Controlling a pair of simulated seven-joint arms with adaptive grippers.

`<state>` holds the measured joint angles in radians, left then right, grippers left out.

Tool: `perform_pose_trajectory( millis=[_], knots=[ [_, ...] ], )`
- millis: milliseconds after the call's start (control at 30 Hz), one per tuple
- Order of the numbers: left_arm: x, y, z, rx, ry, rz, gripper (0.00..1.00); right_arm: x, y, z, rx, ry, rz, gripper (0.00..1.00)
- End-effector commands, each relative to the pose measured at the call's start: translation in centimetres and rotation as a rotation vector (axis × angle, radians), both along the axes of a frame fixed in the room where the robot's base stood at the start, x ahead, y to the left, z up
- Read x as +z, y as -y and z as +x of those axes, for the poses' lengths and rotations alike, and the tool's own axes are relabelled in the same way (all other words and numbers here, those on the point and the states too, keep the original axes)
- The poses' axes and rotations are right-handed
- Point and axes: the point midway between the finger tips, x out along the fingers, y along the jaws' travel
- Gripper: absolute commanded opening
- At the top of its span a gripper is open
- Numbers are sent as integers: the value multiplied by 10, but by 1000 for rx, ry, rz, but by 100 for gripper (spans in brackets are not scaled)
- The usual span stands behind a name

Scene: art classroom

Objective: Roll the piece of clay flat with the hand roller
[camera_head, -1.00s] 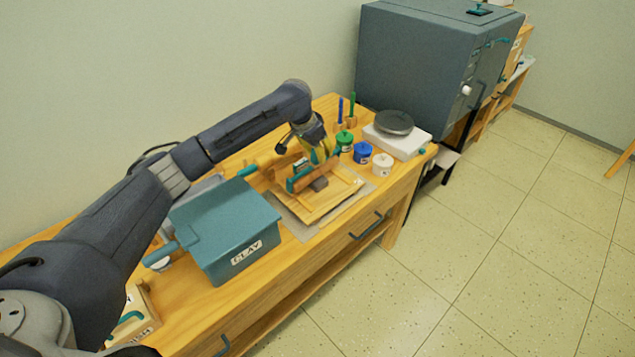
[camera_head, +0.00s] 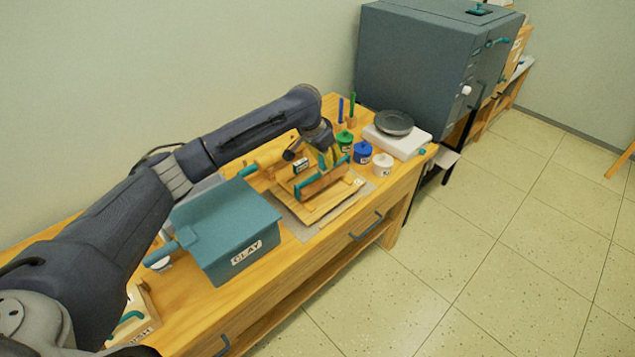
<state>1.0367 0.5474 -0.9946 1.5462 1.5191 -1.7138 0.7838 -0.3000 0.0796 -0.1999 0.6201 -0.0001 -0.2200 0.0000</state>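The hand roller (camera_head: 325,183), a wooden cylinder in a teal frame, is over the light wooden board (camera_head: 313,214) on the workbench. My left gripper (camera_head: 329,160) is above the roller and appears shut on its upper part; the exact grip is small and partly hidden. The piece of clay cannot be made out now; the roller appears to cover it. My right gripper is not in view.
A teal CLAY bin (camera_head: 225,228) stands left of the board. Green (camera_head: 344,140), blue (camera_head: 362,152) and white (camera_head: 383,164) jars and a scale (camera_head: 398,140) stand to the right. A grey kiln (camera_head: 420,60) is beyond.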

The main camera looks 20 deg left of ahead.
Motion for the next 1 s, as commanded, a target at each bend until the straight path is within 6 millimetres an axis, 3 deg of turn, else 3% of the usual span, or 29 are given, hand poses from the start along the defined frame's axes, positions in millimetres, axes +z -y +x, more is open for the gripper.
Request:
perform_pose_trajectory(
  millis=[367,1000],
  knots=[
    [-4,0,-2,0,-6,0,0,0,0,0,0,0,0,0],
    [-1,-19,10,1,-3,0,0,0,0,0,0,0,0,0]
  ],
)
